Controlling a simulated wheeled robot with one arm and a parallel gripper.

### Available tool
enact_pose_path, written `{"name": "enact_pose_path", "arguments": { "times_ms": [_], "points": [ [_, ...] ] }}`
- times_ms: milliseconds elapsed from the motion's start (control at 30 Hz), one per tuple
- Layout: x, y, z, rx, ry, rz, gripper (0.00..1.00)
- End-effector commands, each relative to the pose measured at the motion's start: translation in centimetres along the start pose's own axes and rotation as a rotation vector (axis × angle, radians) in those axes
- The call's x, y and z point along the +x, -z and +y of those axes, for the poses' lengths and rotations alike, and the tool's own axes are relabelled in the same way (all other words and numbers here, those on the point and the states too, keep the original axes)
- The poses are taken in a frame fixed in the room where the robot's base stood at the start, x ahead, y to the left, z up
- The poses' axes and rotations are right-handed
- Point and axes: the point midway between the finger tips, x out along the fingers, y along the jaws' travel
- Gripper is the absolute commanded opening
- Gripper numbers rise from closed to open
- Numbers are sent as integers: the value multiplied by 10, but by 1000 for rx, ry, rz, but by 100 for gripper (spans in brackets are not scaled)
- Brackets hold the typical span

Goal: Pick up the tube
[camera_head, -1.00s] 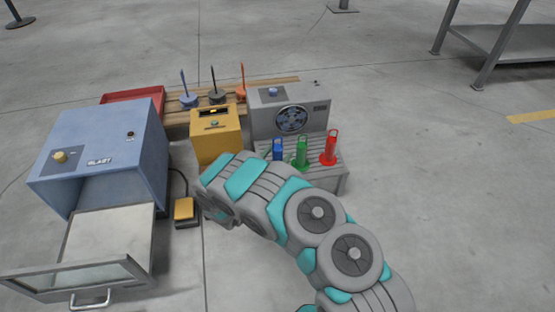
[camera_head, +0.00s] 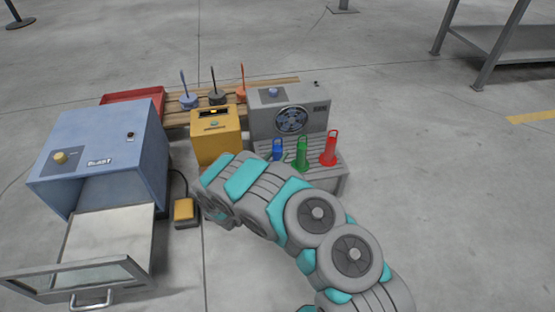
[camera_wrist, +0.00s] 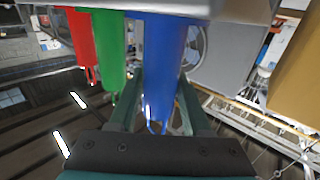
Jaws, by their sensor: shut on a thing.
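Three coloured tubes with loop tops stand on the slatted front bench of a grey fan unit: a blue tube (camera_head: 277,147), a green tube (camera_head: 302,153) and a red tube (camera_head: 329,150). In the wrist view my gripper (camera_wrist: 160,88) has its fingers on either side of the blue tube (camera_wrist: 166,55) and is shut on it. The green tube (camera_wrist: 111,55) and the red tube (camera_wrist: 80,40) show to its left there, apart from the fingers. In the head view my arm hides the gripper and the lower part of the blue tube.
The grey fan unit (camera_head: 312,118) stands right behind the tubes. A yellow box (camera_head: 216,138) is to its left, with a blue blast cabinet (camera_head: 100,150) farther left. A wooden pallet (camera_head: 178,117) and red tray (camera_head: 133,96) lie behind.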

Motion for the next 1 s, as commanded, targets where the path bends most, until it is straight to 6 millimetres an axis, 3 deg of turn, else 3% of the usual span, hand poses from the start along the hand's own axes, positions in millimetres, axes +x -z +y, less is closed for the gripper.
{"name": "enact_pose_path", "arguments": {
  "times_ms": [467, 767, 1000],
  "points": [
    [0, 4, 0, 0, 1, 1, 0],
    [0, 38, -1, 3, 0, 3, 0],
    [-47, 41, 20, -6, 5, 1, 0]
  ]
}}
